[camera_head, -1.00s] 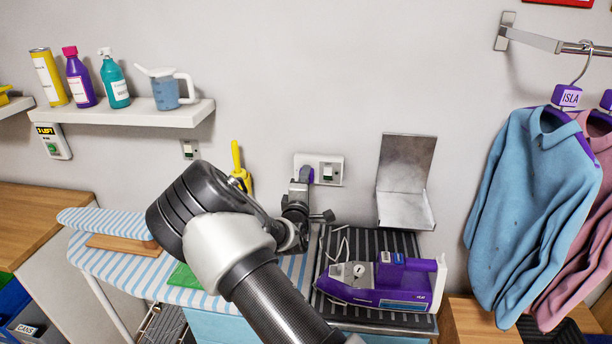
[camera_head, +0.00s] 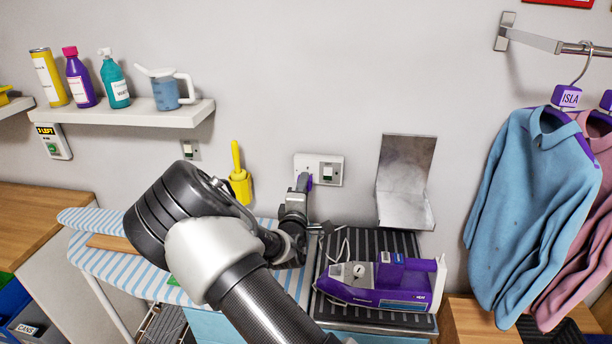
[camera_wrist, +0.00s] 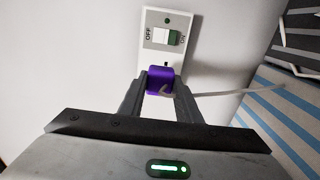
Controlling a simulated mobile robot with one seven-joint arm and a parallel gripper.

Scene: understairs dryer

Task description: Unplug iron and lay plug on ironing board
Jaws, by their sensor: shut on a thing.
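My gripper (camera_wrist: 160,92) is shut on the purple plug (camera_wrist: 160,78), with a finger on each side. In the head view, a small part of the plug (camera_head: 310,181) shows beside my gripper, in front of the wall socket (camera_head: 329,170). The socket's switch plate (camera_wrist: 150,48) fills the top of the wrist view. I cannot tell how far the pins sit from the socket. A pale cord (camera_wrist: 225,93) runs right from the plug. The purple iron (camera_head: 385,283) lies on a dark ribbed rest. The striped ironing board (camera_head: 130,268) is left, partly hidden by my arm.
A metal bracket (camera_head: 405,185) is on the wall right of the socket. A yellow brush in a holder (camera_head: 240,182) is left of it. A shelf (camera_head: 125,115) with bottles is above the board. Shirts (camera_head: 530,200) hang at right. Bare striped board shows left of my arm.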

